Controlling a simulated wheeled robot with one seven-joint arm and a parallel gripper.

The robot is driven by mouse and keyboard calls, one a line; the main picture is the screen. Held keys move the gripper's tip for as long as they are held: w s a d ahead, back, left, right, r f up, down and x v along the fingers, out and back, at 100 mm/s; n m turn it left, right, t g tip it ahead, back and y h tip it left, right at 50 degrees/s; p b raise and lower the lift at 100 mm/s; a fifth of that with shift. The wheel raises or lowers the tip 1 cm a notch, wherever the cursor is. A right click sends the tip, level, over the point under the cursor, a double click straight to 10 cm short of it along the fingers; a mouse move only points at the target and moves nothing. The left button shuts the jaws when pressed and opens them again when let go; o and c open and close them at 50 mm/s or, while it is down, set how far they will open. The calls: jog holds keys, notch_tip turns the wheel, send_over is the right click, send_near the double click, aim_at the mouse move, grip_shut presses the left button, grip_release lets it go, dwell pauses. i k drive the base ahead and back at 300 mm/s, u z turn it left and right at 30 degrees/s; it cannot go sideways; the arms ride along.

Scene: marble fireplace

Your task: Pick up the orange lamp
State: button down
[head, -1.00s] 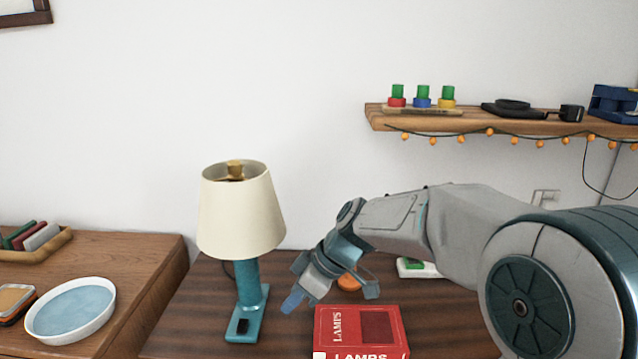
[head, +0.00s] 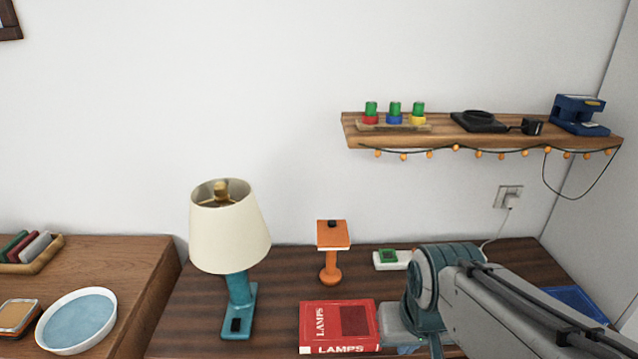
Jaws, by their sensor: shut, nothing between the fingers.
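The orange lamp (head: 331,262) stands upright on the dark wooden table, behind the red box, with a square shade and a small black knob on top. It is unobstructed. My gripper (head: 408,347) is at the lower right, in front of and to the right of the lamp, apart from it. It is partly hidden by my wrist and the picture's bottom edge. Its jaws are shut and hold nothing.
A red box marked LAMPS (head: 339,325) lies in front of the lamp. A teal lamp with a cream shade (head: 230,237) stands left. A white-green device (head: 392,259) lies right. A wall shelf (head: 480,137) with string lights hangs above.

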aim_at(329, 239)
jog(key=u, duration=0.9)
jog(key=k, duration=0.7)
jog(key=z, duration=0.85)
jog(key=i, duration=1)
